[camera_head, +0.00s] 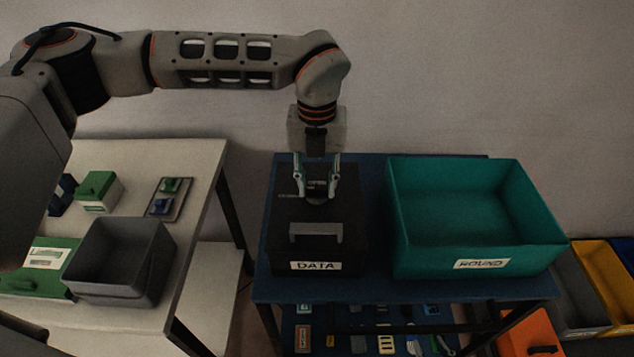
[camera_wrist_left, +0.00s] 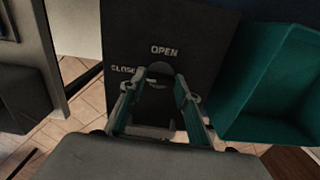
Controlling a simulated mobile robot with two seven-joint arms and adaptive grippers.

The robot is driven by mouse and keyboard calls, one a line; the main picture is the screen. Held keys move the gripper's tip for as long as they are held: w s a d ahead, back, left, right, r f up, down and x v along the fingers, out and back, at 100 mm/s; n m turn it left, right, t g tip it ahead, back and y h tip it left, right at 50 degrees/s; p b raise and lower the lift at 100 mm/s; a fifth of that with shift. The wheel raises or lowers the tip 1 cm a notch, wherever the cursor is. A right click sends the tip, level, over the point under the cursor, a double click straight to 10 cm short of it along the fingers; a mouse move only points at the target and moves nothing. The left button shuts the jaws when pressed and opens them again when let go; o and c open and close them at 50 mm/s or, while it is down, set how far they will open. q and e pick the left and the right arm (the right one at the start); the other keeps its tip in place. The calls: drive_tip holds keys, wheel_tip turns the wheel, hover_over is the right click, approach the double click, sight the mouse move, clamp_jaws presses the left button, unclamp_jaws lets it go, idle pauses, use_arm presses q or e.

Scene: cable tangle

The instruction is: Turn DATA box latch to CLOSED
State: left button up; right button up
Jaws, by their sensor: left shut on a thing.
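The black DATA box (camera_head: 290,250) stands on the blue table, with a grey handle (camera_head: 316,233) and a white DATA label on its front. Its lid is down. My left gripper (camera_head: 317,192) points straight down at the top of the box, its fingers shut on the dark latch knob. In the left wrist view the fingers (camera_wrist_left: 160,88) are on either side of the latch (camera_wrist_left: 158,72). The words OPEN (camera_wrist_left: 164,51) and CLOSED, its end covered, are printed beside the latch. The latch's exact pointing direction is hard to tell. My right gripper is not in view.
A teal bin (camera_head: 470,215) labelled ROUND stands close to the right of the box. A blue table (camera_head: 400,290) carries both. A white table (camera_head: 200,160) at left holds a grey bin (camera_head: 120,262) and green boxes. Wall behind is bare.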

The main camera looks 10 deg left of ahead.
sight(317, 188)
use_arm(q)
drive_tip(key=shift+n, duration=0.4)
drive_tip(key=o, duration=1.1)
drive_tip(key=shift+o, duration=0.2)
wheel_tip(317, 188, up, 12)
drive_tip(key=shift+s, duration=0.1)
